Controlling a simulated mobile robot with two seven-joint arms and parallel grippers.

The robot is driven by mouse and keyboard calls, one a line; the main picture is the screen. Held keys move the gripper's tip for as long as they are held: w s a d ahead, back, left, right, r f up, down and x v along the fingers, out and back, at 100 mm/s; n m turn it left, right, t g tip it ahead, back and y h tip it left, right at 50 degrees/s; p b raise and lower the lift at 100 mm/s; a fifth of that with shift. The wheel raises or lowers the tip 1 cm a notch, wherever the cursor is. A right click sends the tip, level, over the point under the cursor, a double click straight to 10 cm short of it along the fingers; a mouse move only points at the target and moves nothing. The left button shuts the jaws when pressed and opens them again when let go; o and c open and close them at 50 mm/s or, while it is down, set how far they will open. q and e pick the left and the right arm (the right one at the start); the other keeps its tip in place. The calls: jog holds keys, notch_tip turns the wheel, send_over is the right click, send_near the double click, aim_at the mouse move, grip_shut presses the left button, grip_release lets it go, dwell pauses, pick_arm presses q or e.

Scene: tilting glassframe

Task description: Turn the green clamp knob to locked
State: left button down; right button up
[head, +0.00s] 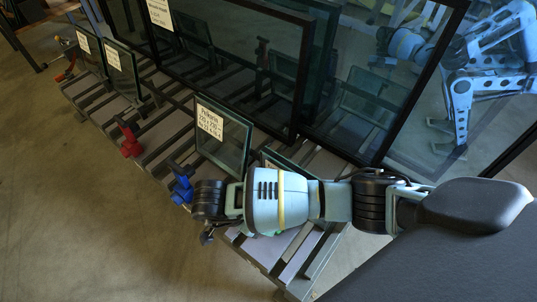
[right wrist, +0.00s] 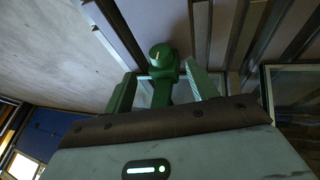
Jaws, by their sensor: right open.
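The green clamp knob (right wrist: 161,62) shows in the right wrist view, with a small pale mark on its round end. It lies between the two fingers of my right gripper (right wrist: 162,84). The fingers stand apart on either side of it, and I cannot tell whether either touches it. In the head view my right gripper (head: 207,236) reaches in from the right to the front edge of the slatted rack. My left gripper is not in view.
A blue clamp (head: 182,185) and a red clamp (head: 130,141) stand along the slatted rack (head: 155,153). A labelled glass pane (head: 232,140) stands close behind my right arm. Large dark-framed panes (head: 285,60) lean behind. The floor at left is clear.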

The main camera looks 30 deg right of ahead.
jog(key=b+x, duration=0.2)
jog(key=x, duration=0.5)
jog(key=shift+d+f+b, duration=0.15)
jog(key=shift+f+b, duration=0.2)
jog(key=shift+b, duration=0.05)
jog(key=shift+s, duration=0.1)
jog(key=c, duration=1)
